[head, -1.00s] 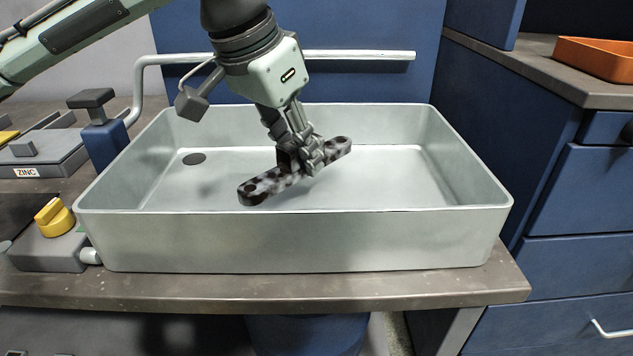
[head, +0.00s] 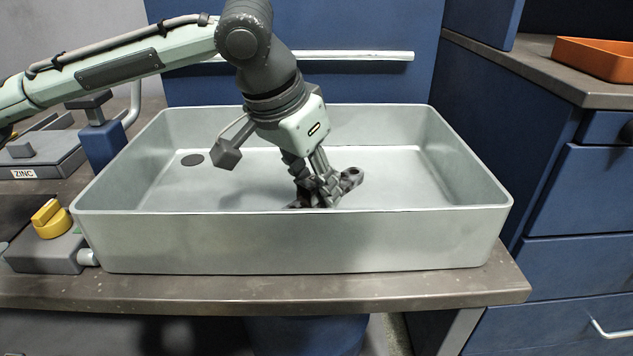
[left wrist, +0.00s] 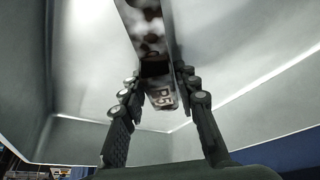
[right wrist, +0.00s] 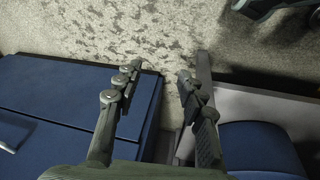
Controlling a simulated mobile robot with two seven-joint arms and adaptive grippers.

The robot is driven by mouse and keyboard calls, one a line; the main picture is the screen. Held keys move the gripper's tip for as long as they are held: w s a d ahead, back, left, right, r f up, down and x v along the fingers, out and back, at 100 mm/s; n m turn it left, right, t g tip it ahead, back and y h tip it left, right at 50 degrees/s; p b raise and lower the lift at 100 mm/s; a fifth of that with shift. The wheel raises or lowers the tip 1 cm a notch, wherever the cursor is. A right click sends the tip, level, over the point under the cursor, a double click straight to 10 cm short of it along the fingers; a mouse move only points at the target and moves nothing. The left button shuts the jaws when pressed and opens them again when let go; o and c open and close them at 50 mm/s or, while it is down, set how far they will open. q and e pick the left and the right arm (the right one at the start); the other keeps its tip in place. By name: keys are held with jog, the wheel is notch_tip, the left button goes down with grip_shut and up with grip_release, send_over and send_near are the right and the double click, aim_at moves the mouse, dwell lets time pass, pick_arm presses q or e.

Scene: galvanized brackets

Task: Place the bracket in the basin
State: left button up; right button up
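The bracket (head: 352,177), a mottled dark grey bar with holes, is low inside the pale grey basin (head: 300,240). Its far end shows; the basin's front wall hides the near end. My left gripper (head: 314,192) reaches down into the basin at the bracket. In the left wrist view the bracket (left wrist: 150,45) runs between the fingers, which stand apart with a small gap visible on the left side. The bracket appears to rest on the basin floor, though the contact is hidden. My right gripper (right wrist: 158,72) is open and empty, outside the basin.
The basin stands on a grey-brown worktop (head: 300,290). A valve with a yellow knob (head: 50,220) and a block labelled ZINC (head: 40,160) are at left. An orange tray (head: 595,58) is on the right counter. The right half of the basin floor is clear.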

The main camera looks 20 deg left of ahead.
pick_arm(q)
jog(key=shift+o, duration=1.4)
pick_arm(e)
jog(key=shift+s+f, duration=0.15)
jog(key=shift+s, duration=0.1)
pick_arm(q)
jog(key=shift+r, duration=0.4)
jog(key=p+v, duration=0.1)
jog(key=v, duration=1)
jog(key=shift+s, duration=0.2)
pick_arm(e)
jog(key=shift+s+d+f, duration=0.1)
jog(key=shift+s+f, duration=0.15)
jog(key=shift+f, duration=0.55)
jog(key=shift+s+f, duration=0.2)
jog(key=shift+f, duration=0.55)
pick_arm(q)
jog(key=shift+r, duration=0.15)
pick_arm(e)
jog(key=shift+w+r, duration=0.15)
